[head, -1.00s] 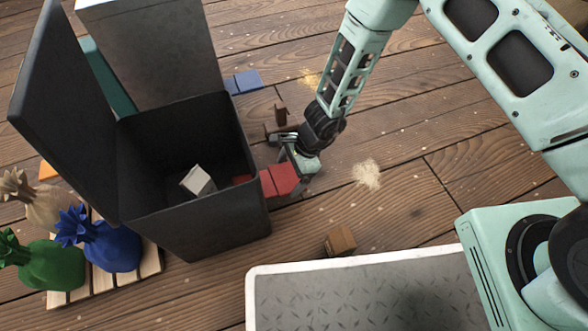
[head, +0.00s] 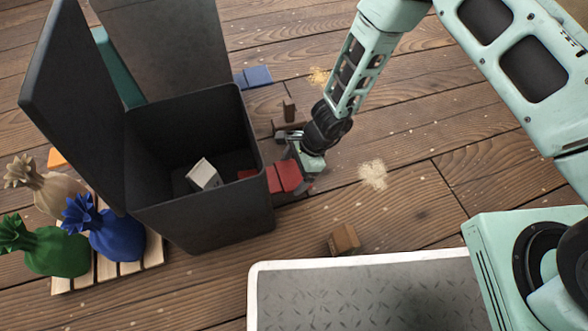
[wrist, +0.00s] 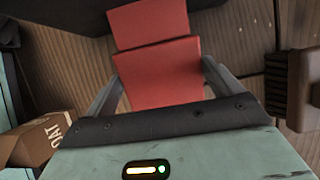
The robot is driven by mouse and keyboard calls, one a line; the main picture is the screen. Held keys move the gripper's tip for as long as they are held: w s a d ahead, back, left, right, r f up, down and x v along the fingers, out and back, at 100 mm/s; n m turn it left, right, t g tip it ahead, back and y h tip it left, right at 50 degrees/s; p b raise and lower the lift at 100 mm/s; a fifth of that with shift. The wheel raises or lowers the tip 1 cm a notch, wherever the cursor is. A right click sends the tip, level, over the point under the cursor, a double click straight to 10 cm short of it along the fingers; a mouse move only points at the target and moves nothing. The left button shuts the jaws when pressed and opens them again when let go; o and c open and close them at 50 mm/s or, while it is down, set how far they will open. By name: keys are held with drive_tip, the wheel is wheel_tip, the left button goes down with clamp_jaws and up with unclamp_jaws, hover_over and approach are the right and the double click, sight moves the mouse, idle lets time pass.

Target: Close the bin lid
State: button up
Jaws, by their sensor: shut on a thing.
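The dark bin (head: 200,222) stands open left of centre in the head view. Its lid (head: 72,110) is raised upright on the left side. A pale block (head: 203,174) lies inside. My gripper (head: 292,172) is low at the bin's right side, shut on a red block (head: 282,179). The wrist view shows the red block (wrist: 158,72) between the fingers, with a second red part (wrist: 148,22) beyond it. A red patch also shows by the bin's right rim; whether it belongs to the held block I cannot tell. My gripper is well apart from the lid.
A small brown box (head: 343,239) lies on the floor near a grey, white-edged platform (head: 370,295). Green (head: 50,252), blue (head: 112,235) and tan sacks rest on a slatted pallet left of the bin. A brown piece (head: 289,108) and blue block (head: 253,77) lie behind.

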drive_tip(key=shift+a+r, duration=0.25)
drive_tip(key=shift+a, duration=0.4)
drive_tip(key=o, duration=1.1)
drive_tip(key=shift+d, duration=0.15)
drive_tip(key=p+v, duration=1)
drive_tip(key=v, duration=0.7)
drive_tip(key=shift+d, duration=0.1)
